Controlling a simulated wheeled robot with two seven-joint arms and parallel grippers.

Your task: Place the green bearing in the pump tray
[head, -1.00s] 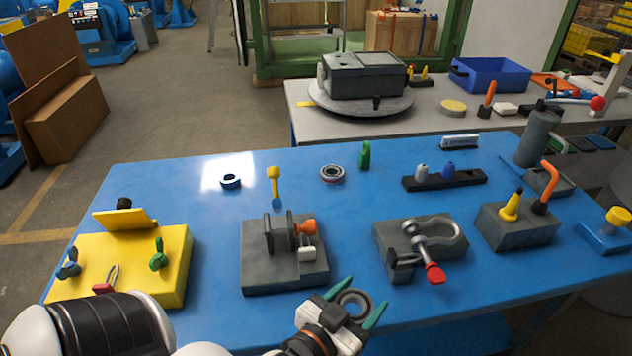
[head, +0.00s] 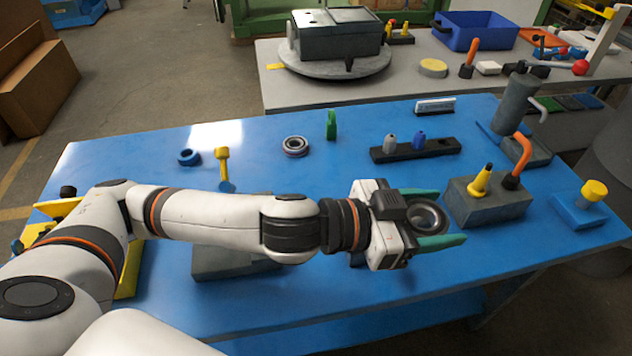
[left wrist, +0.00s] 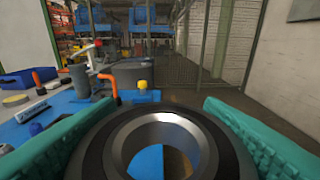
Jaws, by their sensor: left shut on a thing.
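My left gripper (head: 450,216) has teal-green fingers and is shut on a round ring bearing (head: 412,214). The bearing shows a dark outer ring and a steel inner ring, and I see no green on it. It is held above the right part of the blue table, just left of a grey block with yellow and orange parts. In the left wrist view the bearing (left wrist: 208,140) fills the space between both fingers, with blue table visible through its hole. I cannot tell which thing is the pump tray. My right gripper is not in view.
Another ring bearing (head: 295,146) lies on the blue table (head: 110,160), with a blue ring (head: 189,157) to its left. The grey block (head: 490,205) stands close right of my gripper. A blue bin (head: 480,31) stands on the rear bench. My left arm hides several front fixtures.

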